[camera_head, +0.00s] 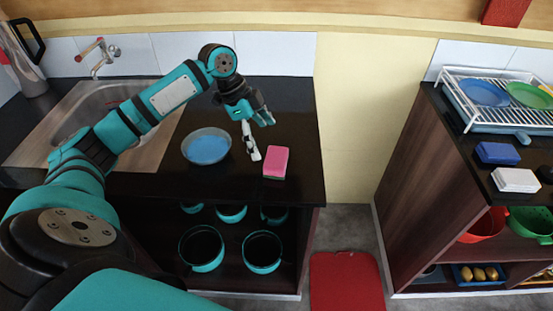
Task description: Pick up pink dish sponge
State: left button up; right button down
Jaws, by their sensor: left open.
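The pink dish sponge (276,161) stands on the dark counter (300,120) near its front right corner. My left gripper (258,137) is above the counter, just behind and to the left of the sponge. Its fingers are spread apart with nothing seen between them. One pale finger reaches down close to the sponge's left side; I cannot tell whether it touches. My right gripper does not show.
A bowl with a blue inside (207,147) stands left of the sponge. A sink (100,105) lies further left. Pots (262,252) sit on the shelf below. The right cabinet holds a dish rack (497,122), a blue sponge (497,153) and a white sponge (516,180).

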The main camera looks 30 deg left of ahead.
aim_at(275, 157)
pick_arm(q)
jog(key=x, duration=0.3)
jog(key=shift+w+f, duration=0.1)
jog(key=shift+d+f, duration=0.1)
jog(key=shift+f, duration=0.05)
jog(key=x, duration=0.1)
jog(key=p+x, duration=0.1)
jog(key=x, duration=0.1)
jog(key=p+x, duration=0.1)
jog(key=shift+w+d, duration=0.3)
jog(key=shift+w, duration=0.05)
jog(key=shift+f, duration=0.35)
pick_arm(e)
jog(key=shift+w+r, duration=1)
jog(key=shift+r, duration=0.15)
pick_arm(q)
jog(key=shift+c, duration=0.4)
jog(key=c, duration=0.7)
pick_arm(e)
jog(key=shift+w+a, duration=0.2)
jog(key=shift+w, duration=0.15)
pick_arm(q)
jog(key=shift+o, duration=0.2)
